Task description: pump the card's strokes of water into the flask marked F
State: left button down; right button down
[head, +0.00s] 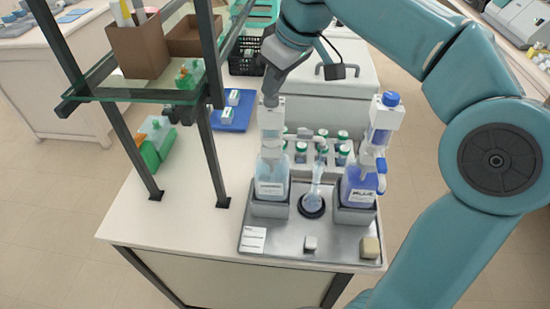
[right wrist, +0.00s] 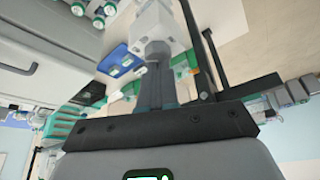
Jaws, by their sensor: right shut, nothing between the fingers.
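On a grey metal tray (head: 285,232) stand two bottles with pump tops. The left bottle (head: 270,187) holds clear, pale liquid under a white pump head (head: 271,118); the right bottle (head: 359,187) holds blue liquid. A narrow-necked flask (head: 313,188) stands between them on a dark round base; its mark is unreadable. A white card (head: 253,240) lies at the tray's left front, its text too small to read. My right gripper (head: 271,98) is shut and empty at the top of the left pump. In the right wrist view its fingers (right wrist: 156,72) meet the white pump head (right wrist: 158,45); contact is unclear.
A small white block (head: 310,243) and a beige block (head: 370,247) lie on the tray front. Green-capped vials (head: 342,150) stand behind the bottles. A shelf with a glass plate (head: 130,92) rises at left. The counter's left front is clear.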

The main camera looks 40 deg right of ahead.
jog(key=shift+f+b, duration=0.3)
jog(key=shift+f, duration=0.45)
dwell(0.3)
notch_tip(320, 180, up, 5)
jog(key=p, duration=0.4)
jog(key=shift+p, duration=0.35)
jog(key=shift+f, duration=0.2)
dwell(0.4)
jog(key=shift+f+b, duration=2.05)
jog(key=shift+f, duration=0.25)
jog(key=shift+r, duration=0.1)
